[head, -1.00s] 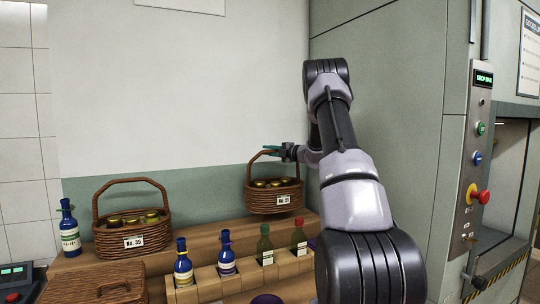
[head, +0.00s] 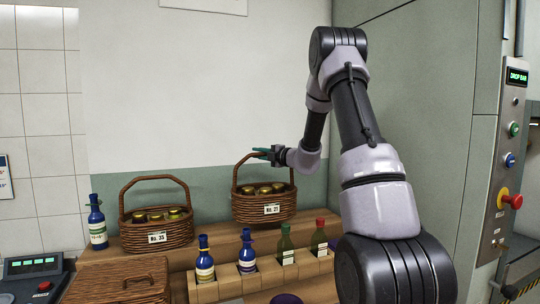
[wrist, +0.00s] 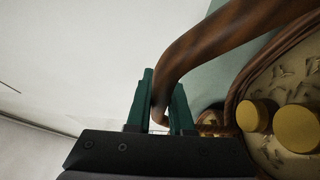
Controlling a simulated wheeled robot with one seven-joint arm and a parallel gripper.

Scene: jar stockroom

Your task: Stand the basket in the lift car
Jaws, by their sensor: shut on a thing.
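The basket marked No. 21 (head: 272,209) is brown wicker, with gold-lidded jars inside. It appears to hang upright just above the back of the wooden shelf (head: 216,228); a gap under it is hard to make out. My gripper (head: 262,153) is shut on the top of its arched handle. In the wrist view the green fingers (wrist: 160,105) clasp the brown handle (wrist: 215,45), with gold jar lids (wrist: 298,127) at the right. The lift opening (head: 522,262) shows only as a sliver at the right edge; its inside is mostly hidden.
Basket No. 35 (head: 157,229) and a blue bottle (head: 97,226) stand left. Bottles in a wooden rack (head: 262,275) stand in front. A lift panel (head: 509,165) reads DROP BAR, with a red knob (head: 511,201). A wicker lid (head: 118,287) and console (head: 35,277) are front left.

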